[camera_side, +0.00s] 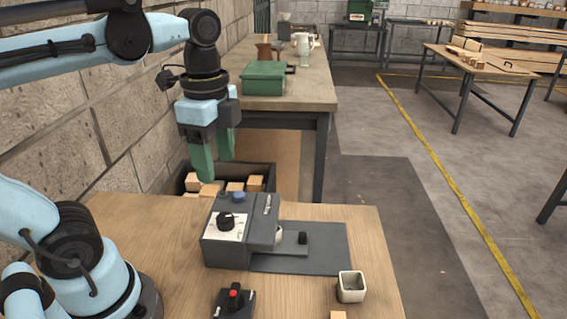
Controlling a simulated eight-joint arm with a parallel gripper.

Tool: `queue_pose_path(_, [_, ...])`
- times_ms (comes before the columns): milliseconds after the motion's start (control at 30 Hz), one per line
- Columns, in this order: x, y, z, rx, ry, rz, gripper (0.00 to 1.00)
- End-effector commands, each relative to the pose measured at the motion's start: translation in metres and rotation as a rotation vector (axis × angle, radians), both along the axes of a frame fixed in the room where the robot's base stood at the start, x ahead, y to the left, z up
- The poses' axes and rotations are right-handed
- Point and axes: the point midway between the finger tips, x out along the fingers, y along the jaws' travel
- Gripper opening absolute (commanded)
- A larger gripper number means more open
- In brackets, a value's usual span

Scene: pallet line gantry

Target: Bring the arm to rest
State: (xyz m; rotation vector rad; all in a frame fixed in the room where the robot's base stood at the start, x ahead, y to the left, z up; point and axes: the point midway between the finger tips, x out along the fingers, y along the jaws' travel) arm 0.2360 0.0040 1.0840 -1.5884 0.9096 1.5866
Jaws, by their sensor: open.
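My gripper (217,160) hangs from my arm at the upper left, pointing down, with its two green fingers apart and nothing between them. It shows in front of a dark bin (264,170) that holds several wooden blocks (235,186). The fingertips appear above the blocks. I cannot tell the exact height between them. My arm reaches in from the left edge, with its base standing on the near wooden table (165,234).
A grey machine with a black knob (226,221) stands on the near table. A small white square cup (351,286) and a red-button box (234,300) are in front. A green box (263,78) sits on the back bench (312,88). A block wall runs along the left.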

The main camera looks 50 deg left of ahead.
Motion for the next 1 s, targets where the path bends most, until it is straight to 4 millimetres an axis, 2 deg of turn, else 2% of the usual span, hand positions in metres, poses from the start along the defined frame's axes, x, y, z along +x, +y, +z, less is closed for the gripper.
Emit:
queue_pose_path(167, [0.007, 0.000, -0.013, -0.003, -0.074, 0.121, 0.61])
queue_pose_path(400, [0.034, -0.002, -0.053, -0.105, -0.350, 0.589, 0.61])
queue_pose_path(600, [0.049, -0.003, -0.071, -0.255, -0.514, 0.897, 0.61])
queue_pose_path(767, [0.053, -0.004, -0.075, -0.319, -0.559, 0.998, 0.61])
queue_pose_path(1000, [0.054, -0.004, -0.075, -0.325, -0.563, 1.008, 0.61])
